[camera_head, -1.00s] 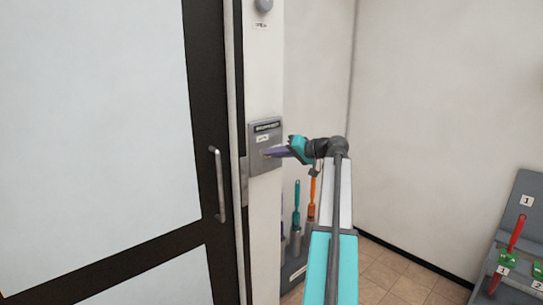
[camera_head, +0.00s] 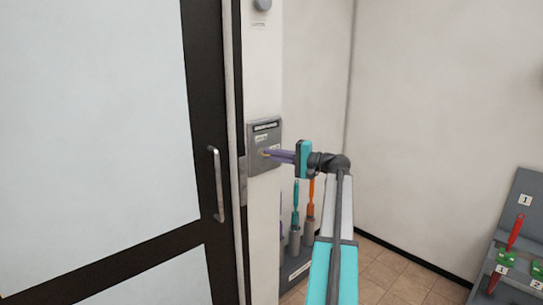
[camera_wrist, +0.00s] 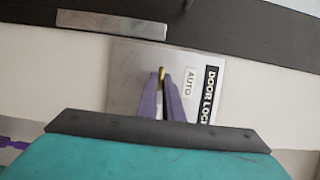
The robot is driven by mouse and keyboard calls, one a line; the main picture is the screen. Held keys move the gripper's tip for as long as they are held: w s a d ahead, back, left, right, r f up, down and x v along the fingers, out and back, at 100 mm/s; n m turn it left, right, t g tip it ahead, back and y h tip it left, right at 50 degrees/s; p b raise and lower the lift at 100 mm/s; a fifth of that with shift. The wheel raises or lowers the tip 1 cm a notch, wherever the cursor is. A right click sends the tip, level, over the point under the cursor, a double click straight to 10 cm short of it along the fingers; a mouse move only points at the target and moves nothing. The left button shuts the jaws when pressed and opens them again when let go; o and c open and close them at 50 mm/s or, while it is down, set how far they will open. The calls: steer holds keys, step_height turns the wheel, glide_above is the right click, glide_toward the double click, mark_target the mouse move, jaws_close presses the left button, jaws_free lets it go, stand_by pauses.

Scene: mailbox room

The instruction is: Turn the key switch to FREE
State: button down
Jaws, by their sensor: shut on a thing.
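The key switch is a grey metal plate (camera_head: 265,165) on the white post to the right of the door. In the wrist view the plate (camera_wrist: 130,85) carries a black "DOOR LOCK" strip and a white label reading "AUTO". My gripper (camera_head: 266,154) reaches the plate from the right. In the wrist view its purple fingers (camera_wrist: 162,95) are shut on a thin yellow-gold key (camera_wrist: 161,75) at the plate's middle. The fingers hide most of the key and the switch face behind it. No FREE label is readable.
The door (camera_head: 110,130) with its vertical metal handle (camera_head: 217,185) is to the left. A rack with teal (camera_head: 295,205) and orange (camera_head: 310,198) handled tools stands below my arm. A grey stand with a red handle (camera_head: 515,232) is at the far right. Tiled floor lies between.

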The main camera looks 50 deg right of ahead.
stand_by(0.5)
steer(key=c, duration=1.9)
jaws_free()
steer(key=b+v, duration=0.3)
steer(key=v, duration=1)
steer(key=shift+s+d, duration=0.2)
steer(key=shift+s, duration=0.15)
